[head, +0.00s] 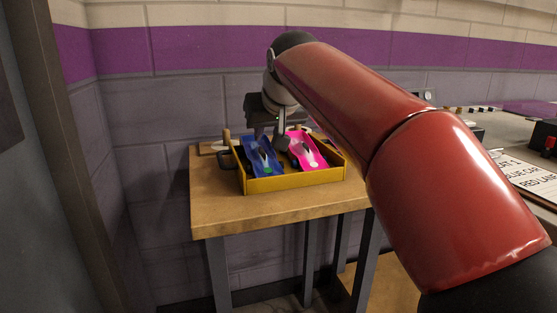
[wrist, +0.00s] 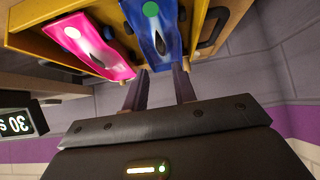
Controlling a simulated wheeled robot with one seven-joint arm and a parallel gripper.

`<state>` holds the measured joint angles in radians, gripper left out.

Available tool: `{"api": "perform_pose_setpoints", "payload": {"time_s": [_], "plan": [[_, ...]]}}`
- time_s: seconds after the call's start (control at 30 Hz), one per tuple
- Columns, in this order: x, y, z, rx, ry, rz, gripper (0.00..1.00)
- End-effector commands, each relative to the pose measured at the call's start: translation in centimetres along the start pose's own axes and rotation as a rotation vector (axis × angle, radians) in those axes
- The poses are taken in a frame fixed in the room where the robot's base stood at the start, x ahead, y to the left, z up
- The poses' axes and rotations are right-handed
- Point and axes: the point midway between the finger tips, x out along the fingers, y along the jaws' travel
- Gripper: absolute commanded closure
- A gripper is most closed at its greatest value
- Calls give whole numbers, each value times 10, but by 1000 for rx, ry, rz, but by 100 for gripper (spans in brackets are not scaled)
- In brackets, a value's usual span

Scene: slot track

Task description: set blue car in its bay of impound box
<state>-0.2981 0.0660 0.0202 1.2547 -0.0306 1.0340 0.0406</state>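The yellow impound box (head: 295,181) sits on a wooden table. The blue car (head: 256,155) lies lengthwise in the left part of the box, and a pink car (head: 307,150) lies in the right part. In the wrist view the blue car (wrist: 157,30), with a green disc, is just beyond my fingertips, beside the pink car (wrist: 85,40). My gripper (head: 281,143) is low at the far side of the box, near the blue car's far end. Its two fingers (wrist: 161,74) are apart with nothing visibly held between them. The floor under the cars is mostly hidden.
The wooden table (head: 215,210) has bare room in front of the box. A dark mug-like object (head: 226,158) stands left of the box. A counter with a sign (head: 525,172) is at the right. A display reading 30 (wrist: 20,122) shows in the wrist view.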

Motion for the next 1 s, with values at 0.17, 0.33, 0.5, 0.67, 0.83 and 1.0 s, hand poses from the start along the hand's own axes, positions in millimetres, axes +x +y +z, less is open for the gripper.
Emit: {"api": "perform_pose_setpoints", "payload": {"time_s": [0.17, 0.33, 0.5, 0.67, 0.83, 1.0], "plan": [[19, 0, 0, 0, -3, 1, 73], [37, -1, -4, 0, -5, 1, 73], [62, -2, -7, 0, -4, 1, 73], [69, -2, -7, 0, -1, 1, 73], [68, -2, -7, 0, -2, 1, 79], [68, -2, -7, 0, -2, 1, 100]]}}
